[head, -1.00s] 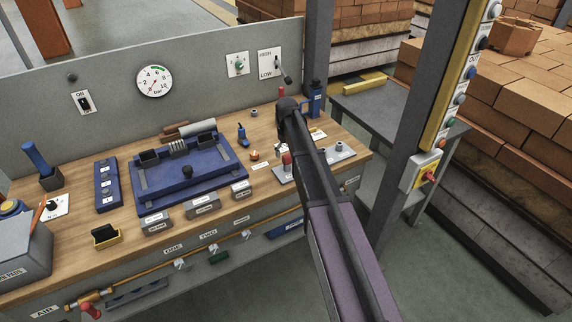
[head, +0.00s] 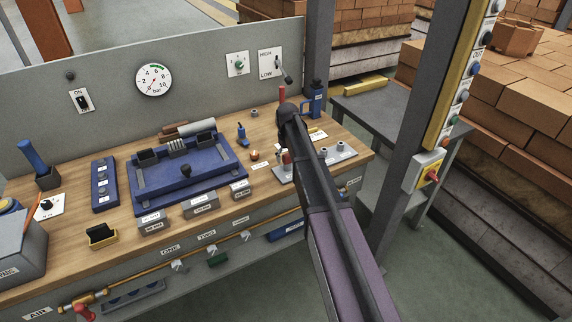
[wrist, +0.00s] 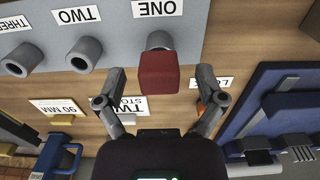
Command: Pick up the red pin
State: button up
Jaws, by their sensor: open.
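The red pin (wrist: 158,73) stands in the wrist view at the grey socket labelled ONE, its red block-like top facing me. In the head view the pin (head: 286,157) shows just left of my arm. The grey plate (wrist: 115,38) bears it, with empty sockets TWO (wrist: 86,54) and THREE (wrist: 22,59) beside it. My gripper (wrist: 161,80) is open, with one finger on each side of the pin in the picture and visible gaps to both. I cannot tell how far the fingertips are above or short of it. In the head view my arm hides the gripper.
A blue fixture (head: 190,174) stands left of the plate on the wooden bench. An orange button (head: 254,155) lies between them. A blue tool (head: 313,100) stands behind my arm. A grey post (head: 405,150) rises at the bench's right.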

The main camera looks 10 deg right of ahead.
jog(key=shift+f+b, duration=0.8)
jog(key=shift+f, duration=0.3)
grip_shut()
